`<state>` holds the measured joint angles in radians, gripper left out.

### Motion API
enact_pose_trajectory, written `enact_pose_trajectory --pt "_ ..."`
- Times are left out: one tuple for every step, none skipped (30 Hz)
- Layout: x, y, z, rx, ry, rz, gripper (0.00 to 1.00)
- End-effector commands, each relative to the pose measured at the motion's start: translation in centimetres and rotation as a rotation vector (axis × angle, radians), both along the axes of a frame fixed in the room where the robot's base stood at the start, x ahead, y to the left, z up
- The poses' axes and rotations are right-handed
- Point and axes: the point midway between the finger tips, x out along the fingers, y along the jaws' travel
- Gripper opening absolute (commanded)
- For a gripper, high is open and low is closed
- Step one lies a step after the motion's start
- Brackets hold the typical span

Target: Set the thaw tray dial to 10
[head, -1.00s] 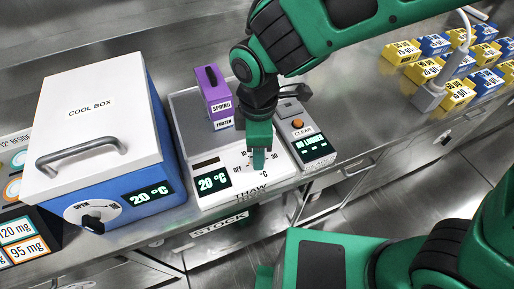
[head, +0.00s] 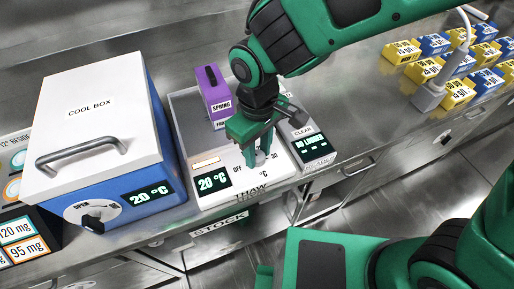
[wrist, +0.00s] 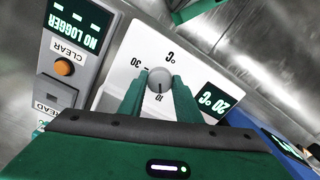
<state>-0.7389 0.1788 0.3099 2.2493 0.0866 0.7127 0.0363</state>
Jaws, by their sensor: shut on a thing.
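The thaw tray (head: 190,120) is a white and grey unit with a sloped front panel, and its display (head: 213,182) reads 20 °C. Its dial is a small round grey knob (wrist: 160,79) in the wrist view, with marks 10 and 30 around it. The 10 mark shows on the side toward my gripper. My gripper (head: 261,160) is over the panel, its two fingers on either side of the knob and shut on it. Which mark the knob points to is hard to read. The fingers partly hide the dial in the head view.
A blue cool box (head: 100,130) stands close on the left. A purple box (head: 214,93) sits on the tray's back part. A logger unit with an orange button (wrist: 64,67) adjoins on the right. Yellow and blue boxes (head: 455,95) are far right.

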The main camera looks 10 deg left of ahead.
Motion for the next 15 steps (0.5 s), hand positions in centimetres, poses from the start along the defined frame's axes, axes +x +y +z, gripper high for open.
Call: enact_pose_trajectory --pt "-0.08 -0.08 0.04 -0.002 0.002 -0.016 0.08" --pt "-0.08 -0.08 0.04 -0.002 0.002 -0.025 0.08" --pt "-0.08 -0.08 0.04 -0.002 0.002 -0.037 0.08" --pt "-0.09 -0.07 0.03 -0.002 0.002 -0.044 0.08" --pt "-0.09 -0.07 0.03 -0.002 0.002 -0.050 0.08" --pt "-0.09 -0.07 0.03 -0.002 0.002 -0.057 0.08" --pt "-0.09 -0.07 0.03 -0.002 0.002 -0.062 0.08" --pt "-0.09 -0.08 0.03 -0.002 0.002 -0.066 0.08" --pt "-0.10 -0.07 0.03 -0.002 0.002 -0.069 0.08" --pt "-0.10 -0.07 0.03 -0.002 0.002 -0.071 0.08" --pt "-0.10 -0.07 0.03 -0.002 0.002 -0.072 0.08" --pt "-0.10 -0.07 0.03 -0.002 0.002 -0.073 0.08" --pt "-0.12 -0.08 0.03 -0.002 0.002 -0.074 0.08" --pt "-0.12 -0.08 0.03 -0.003 0.002 -0.074 0.08" --pt "-0.12 -0.08 0.03 -0.003 0.002 -0.074 0.08"
